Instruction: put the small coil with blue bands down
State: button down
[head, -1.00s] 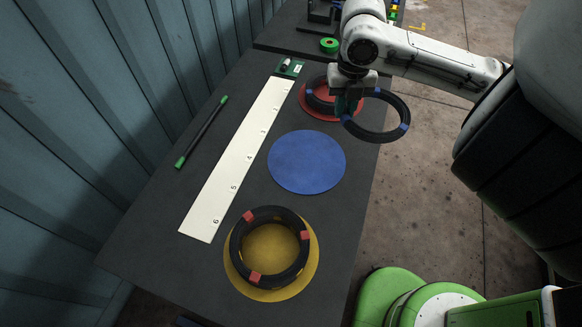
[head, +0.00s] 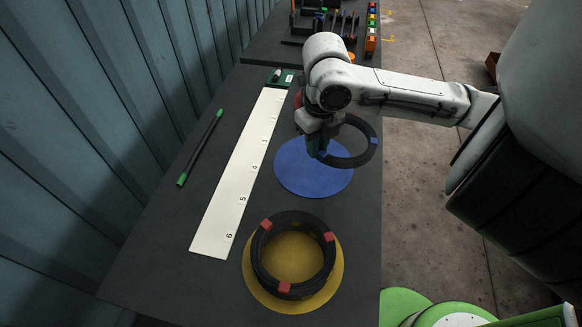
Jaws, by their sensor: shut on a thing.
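My gripper (head: 318,150) is shut on the left side of a black ring-shaped coil with blue bands (head: 371,140). The coil is held above the table, tilted, over the upper right of the blue disc (head: 308,184) and past its right edge. The gap below the coil is hard to judge. My arm and gripper hide part of the coil and nearly all of the red disc (head: 298,98).
A larger black coil with red bands (head: 258,258) lies on the yellow disc (head: 325,290) near the front. A white numbered strip (head: 238,180) and a green-ended black rod (head: 201,146) lie left. Tools and coloured blocks (head: 371,28) stand at the back.

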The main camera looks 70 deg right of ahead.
jog(key=p, duration=0.1)
send_over(291, 176)
notch_tip(291, 176, down, 6)
jog(key=shift+w+f, duration=0.1)
jog(key=shift+f, duration=1.65)
jog(key=shift+f, duration=0.1)
jog(key=c, duration=1.1)
grip_release()
jog(key=shift+o, duration=0.2)
notch_tip(291, 176, up, 12)
